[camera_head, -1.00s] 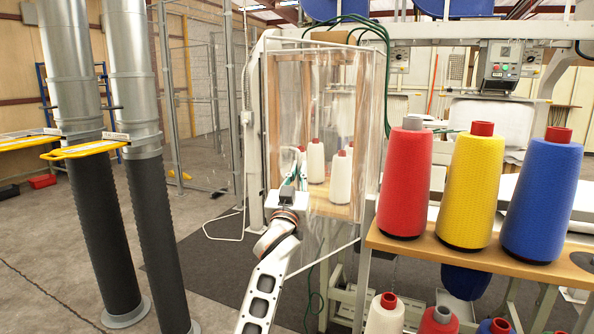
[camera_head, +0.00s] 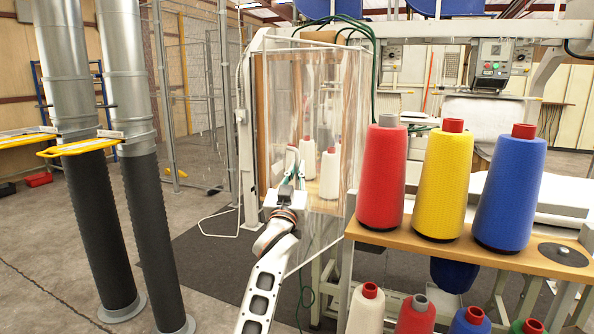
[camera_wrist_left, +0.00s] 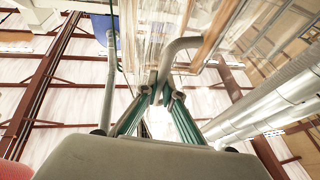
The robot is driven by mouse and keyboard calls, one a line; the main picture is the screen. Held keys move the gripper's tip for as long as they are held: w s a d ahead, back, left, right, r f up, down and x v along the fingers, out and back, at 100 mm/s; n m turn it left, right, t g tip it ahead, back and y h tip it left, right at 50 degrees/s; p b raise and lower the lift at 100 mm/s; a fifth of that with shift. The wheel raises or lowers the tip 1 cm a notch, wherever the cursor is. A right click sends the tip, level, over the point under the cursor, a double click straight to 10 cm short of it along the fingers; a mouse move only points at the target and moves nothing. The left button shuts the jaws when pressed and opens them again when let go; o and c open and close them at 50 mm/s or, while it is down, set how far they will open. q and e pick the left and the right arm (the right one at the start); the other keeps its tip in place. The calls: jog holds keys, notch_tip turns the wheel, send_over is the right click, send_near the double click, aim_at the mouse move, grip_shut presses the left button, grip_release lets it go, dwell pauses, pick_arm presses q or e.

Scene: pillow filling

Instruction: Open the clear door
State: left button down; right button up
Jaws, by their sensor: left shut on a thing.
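The clear door (camera_head: 300,110) is a tall see-through panel on the front of a wood-backed cabinet, left of the middle in the head view. White cones with red tops (camera_head: 329,175) show through it. My left gripper (camera_head: 292,178) is in front of the panel's lower left part, with my arm coming up from below. In the left wrist view, the teal fingers (camera_wrist_left: 160,93) are shut on the end of a grey bent handle (camera_wrist_left: 185,43). The clear panel shows behind the handle there. I cannot tell how far the door stands open. My right gripper is not in view.
A wooden shelf (camera_head: 450,248) with red, yellow and blue thread cones (camera_head: 447,185) stands close on the right. More cones sit below it. Two thick pipes (camera_head: 131,110) stand at the left. Grey floor (camera_head: 190,235) is open between the pipes and the cabinet.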

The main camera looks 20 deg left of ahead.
pick_arm(q)
jog(key=c, duration=2.4)
grip_release()
jog(key=shift+c, duration=0.2)
jog(key=v, duration=1.2)
jog(key=shift+f, duration=0.1)
